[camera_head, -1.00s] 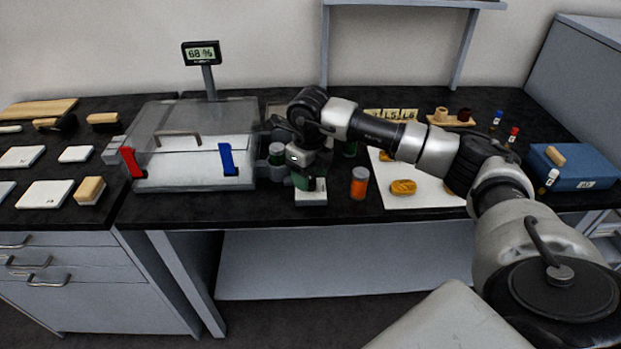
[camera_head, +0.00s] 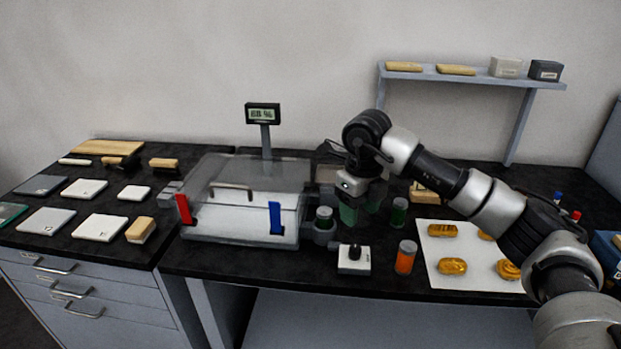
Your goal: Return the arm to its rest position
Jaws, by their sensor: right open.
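My right arm (camera_head: 480,200) reaches in from the lower right, bent at a dark joint at the top. Its gripper (camera_head: 358,212) points down with its greenish fingers apart. It hangs over the black bench, above and behind a white block with a black knob (camera_head: 354,258), and looks clear of it. I see nothing held between the fingers. The gripper partly hides the bench things behind it. My left arm and gripper are out of view.
A clear-lidded chamber (camera_head: 250,175) with red and blue clips stands left of the gripper. Green-labelled jars (camera_head: 399,212) and an orange jar (camera_head: 406,257) are close by. Gold pieces (camera_head: 452,266) lie on a white sheet (camera_head: 432,285) under the arm. A wall shelf (camera_head: 470,78) is behind.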

